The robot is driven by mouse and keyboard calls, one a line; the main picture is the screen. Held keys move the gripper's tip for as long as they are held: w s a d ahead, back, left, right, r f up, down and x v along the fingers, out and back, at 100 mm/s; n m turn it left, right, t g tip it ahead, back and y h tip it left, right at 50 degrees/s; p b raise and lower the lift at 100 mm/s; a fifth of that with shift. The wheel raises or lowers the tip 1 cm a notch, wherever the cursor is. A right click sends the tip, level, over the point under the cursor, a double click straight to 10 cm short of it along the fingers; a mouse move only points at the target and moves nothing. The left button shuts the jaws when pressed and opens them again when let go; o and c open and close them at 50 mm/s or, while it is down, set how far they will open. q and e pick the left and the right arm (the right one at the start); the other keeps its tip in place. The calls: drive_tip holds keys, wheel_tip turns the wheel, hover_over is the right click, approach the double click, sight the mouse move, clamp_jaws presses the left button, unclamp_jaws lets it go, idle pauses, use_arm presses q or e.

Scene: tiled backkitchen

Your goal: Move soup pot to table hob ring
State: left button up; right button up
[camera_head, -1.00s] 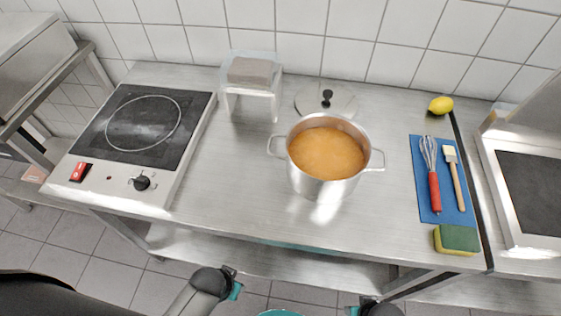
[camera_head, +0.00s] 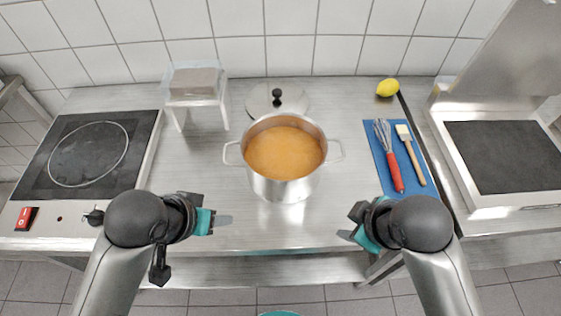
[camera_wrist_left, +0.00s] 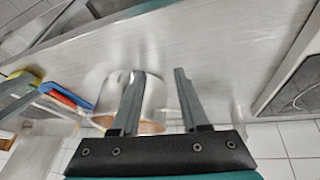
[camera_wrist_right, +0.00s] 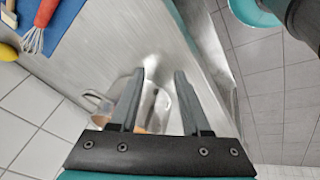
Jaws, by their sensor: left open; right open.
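The soup pot (camera_head: 285,188) is a steel pot with two side handles, full of orange soup. It stands upright on the steel table, in the middle of the head view. The table hob (camera_head: 40,178) is at the left, with an empty ring (camera_head: 88,153) on its dark plate. My left gripper (camera_head: 222,219) is open and empty, in front and left of the pot. My right gripper (camera_head: 348,236) is open and empty, in front and right of it. Neither touches the pot. The pot also shows between and behind the fingers in the left wrist view (camera_wrist_left: 153,100).
A lid (camera_head: 260,101) with a black knob lies behind the pot. A small stand (camera_head: 201,98) is between hob and lid. A blue mat (camera_head: 383,165) with whisk and brush lies right, near a lemon (camera_head: 387,88). Table between hob and pot is clear.

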drive_tip(key=w+r+n, duration=0.4)
drive_tip(key=w+n, duration=0.4)
drive_tip(key=n, duration=1.3)
approach(343, 156)
drive_tip(key=s+r, duration=0.1)
use_arm(q)
drive_tip(key=w+a+r+n, duration=0.3)
drive_tip(key=w+r, duration=0.7)
drive_tip(key=w, duration=0.1)
drive_tip(key=shift+w+a+r, duration=0.35)
drive_tip(key=shift+w, duration=0.05)
use_arm(e)
drive_tip(key=shift+d+r+t, duration=0.15)
drive_tip(key=shift+d+t, duration=0.05)
drive_tip(key=shift+t, duration=0.1)
use_arm(q)
drive_tip(key=x, duration=1.5)
drive_tip(key=shift+d+f, duration=0.15)
drive_tip(key=shift+d, duration=0.15)
use_arm(e)
drive_tip(key=x, duration=1.5)
use_arm(q)
drive_tip(key=shift+c, duration=0.2)
use_arm(e)
drive_tip(key=shift+c, duration=0.2)
use_arm(q)
clamp_jaws()
use_arm(e)
clamp_jaws()
